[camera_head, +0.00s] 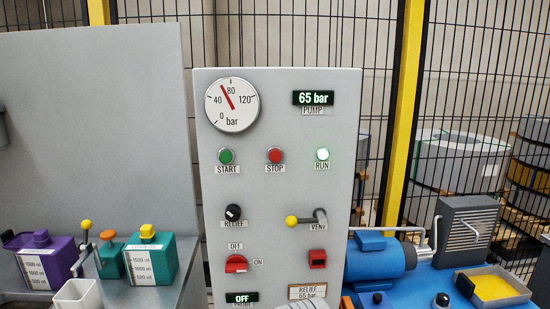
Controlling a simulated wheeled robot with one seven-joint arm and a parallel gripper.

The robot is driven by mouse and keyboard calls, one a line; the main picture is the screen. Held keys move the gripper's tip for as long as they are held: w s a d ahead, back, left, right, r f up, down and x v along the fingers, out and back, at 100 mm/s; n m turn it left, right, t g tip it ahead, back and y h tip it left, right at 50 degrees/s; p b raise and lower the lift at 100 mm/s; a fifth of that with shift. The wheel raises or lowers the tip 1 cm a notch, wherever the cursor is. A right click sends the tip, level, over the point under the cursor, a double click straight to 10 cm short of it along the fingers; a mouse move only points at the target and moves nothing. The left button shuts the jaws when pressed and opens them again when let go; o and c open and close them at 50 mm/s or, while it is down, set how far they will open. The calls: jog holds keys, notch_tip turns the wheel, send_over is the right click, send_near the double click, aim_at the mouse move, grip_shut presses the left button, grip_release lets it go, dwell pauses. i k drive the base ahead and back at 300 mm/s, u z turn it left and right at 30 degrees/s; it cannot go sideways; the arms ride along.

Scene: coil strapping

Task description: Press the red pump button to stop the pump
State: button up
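The red pump button (275,155), labelled STOP, sits on the upright grey control panel (282,120). It is in the middle of a row, between the green START button (226,156) and a RUN lamp (322,154) that glows white-green. The pump display (313,98) above reads 65 bar in green. The round gauge (232,104) has its red needle between 40 and 80. Nothing covers the red button.
Below the buttons are the black RELIEF knob (233,213), the yellow-tipped VENT lever (292,221) and a red rotary switch (236,263). Purple (55,262) and teal (160,260) containers stand left. The blue pump motor (385,262) stands right. The space before the buttons looks clear.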

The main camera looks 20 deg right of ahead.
aim_at(275, 156)
jog(key=z, duration=0.45)
jog(key=k, duration=0.7)
jog(key=u, duration=1.1)
jog(key=i, duration=0.5)
jog(key=u, duration=0.05)
